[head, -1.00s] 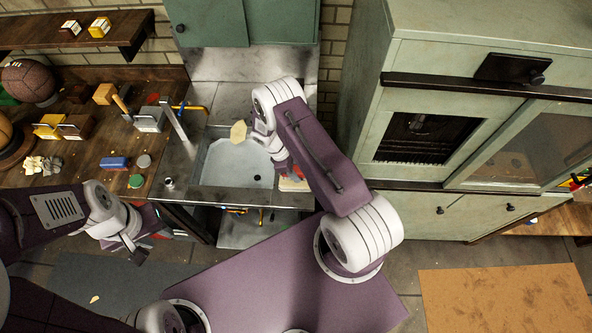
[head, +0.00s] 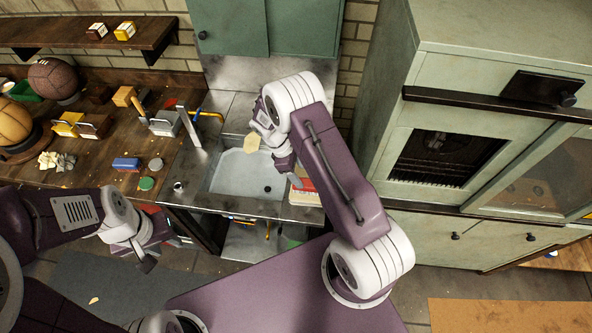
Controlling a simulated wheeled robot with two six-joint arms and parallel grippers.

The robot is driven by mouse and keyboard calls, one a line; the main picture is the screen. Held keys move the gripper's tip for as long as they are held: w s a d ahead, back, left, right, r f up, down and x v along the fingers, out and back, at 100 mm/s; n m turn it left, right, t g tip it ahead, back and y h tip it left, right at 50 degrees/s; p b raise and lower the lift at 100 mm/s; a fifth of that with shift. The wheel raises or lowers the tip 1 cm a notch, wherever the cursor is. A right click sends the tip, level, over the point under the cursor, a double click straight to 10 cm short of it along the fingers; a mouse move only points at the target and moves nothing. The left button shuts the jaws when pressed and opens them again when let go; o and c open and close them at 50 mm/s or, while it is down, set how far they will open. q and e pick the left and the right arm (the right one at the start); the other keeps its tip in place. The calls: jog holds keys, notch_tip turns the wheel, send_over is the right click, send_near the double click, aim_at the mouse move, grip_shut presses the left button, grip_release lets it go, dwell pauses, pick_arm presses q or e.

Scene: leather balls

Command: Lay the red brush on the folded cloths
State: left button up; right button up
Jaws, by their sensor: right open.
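The folded cloths (head: 306,199) form a small cream stack at the right rim of the sink, partly hidden by my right arm. A red piece (head: 306,184), seemingly the red brush, shows at the top of the stack beside the gripper. My arm covers part of it, so its full shape and contact with the cloths are unclear. My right gripper (head: 294,178) is open, pointing down just left of the red piece. My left gripper (head: 160,250) is open and empty, low in front of the wooden counter.
The metal sink (head: 225,180) is beside the cloths, with a pale tan piece (head: 252,143) at its back. The wooden counter (head: 95,170) at left holds balls, a blue block (head: 126,164) and a green lid (head: 146,184). A tall green cabinet (head: 440,70) stands at right.

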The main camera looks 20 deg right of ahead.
jog(key=v, duration=0.2)
jog(key=shift+w+a+r+b, duration=0.1)
jog(key=shift+a+r+b, duration=0.1)
jog(key=shift+r+b, duration=0.15)
jog(key=shift+a+r, duration=0.15)
jog(key=shift+r, duration=0.45)
jog(key=s+a+r+m+t+y, duration=0.2)
jog(key=s+r+m, duration=0.35)
jog(key=s, duration=0.25)
jog(key=s+a+r+m+t+y, duration=0.2)
jog(key=s+r+m, duration=0.3)
jog(key=s+m, duration=0.25)
notch_tip(320, 180, down, 12)
jog(key=n+b, duration=0.1)
jog(key=b, duration=1)
jog(key=shift+w+d, duration=0.2)
jog(key=shift+w, duration=0.1)
jog(key=shift+s+r, duration=0.1)
